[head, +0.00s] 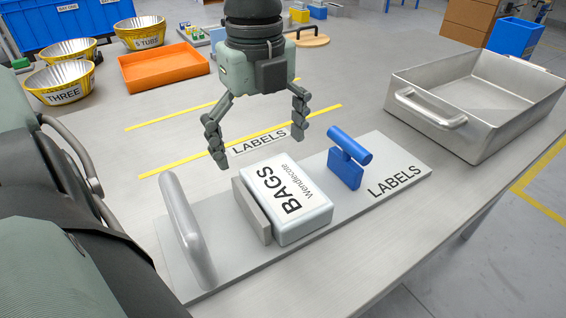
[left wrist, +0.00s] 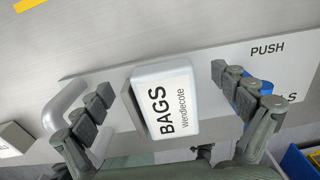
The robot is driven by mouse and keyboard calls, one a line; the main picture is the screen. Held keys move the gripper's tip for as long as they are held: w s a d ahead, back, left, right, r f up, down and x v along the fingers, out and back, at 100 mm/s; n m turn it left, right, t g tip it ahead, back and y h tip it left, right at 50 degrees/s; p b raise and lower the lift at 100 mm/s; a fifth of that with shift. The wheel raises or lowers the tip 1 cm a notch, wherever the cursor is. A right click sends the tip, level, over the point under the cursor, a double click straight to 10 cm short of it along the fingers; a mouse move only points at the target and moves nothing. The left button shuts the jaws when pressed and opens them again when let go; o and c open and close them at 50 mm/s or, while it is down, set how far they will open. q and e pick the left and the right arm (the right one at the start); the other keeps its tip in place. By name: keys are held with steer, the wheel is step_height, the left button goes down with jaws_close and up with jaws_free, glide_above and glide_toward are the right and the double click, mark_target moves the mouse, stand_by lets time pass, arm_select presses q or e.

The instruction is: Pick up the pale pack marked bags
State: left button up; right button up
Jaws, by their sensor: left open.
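The pale pack marked BAGS (head: 290,204) lies label up on a grey board (head: 215,265) marked LABELS, against a grey upright block (head: 252,210). It also shows in the left wrist view (left wrist: 166,102), between the two fingers. My left gripper (head: 262,142) is open and empty, above and slightly behind the pack, pointing down. In the left wrist view its fingers (left wrist: 158,95) spread to either side of the pack without visible contact.
The board carries a blue T-shaped handle (head: 347,162) right of the pack and a grey curved handle (head: 187,230) at its left end. A steel tray (head: 440,125) stands at right. An orange tray (head: 163,68) and yellow bowls (head: 60,82) stand at back left.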

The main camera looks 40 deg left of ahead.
mark_target(263, 161)
arm_select(q)
step_height(263, 161, down, 4)
steer(key=shift+r, duration=0.25)
steer(key=shift+c, duration=0.2)
steer(key=c, duration=1.5)
steer(key=shift+r, duration=0.1)
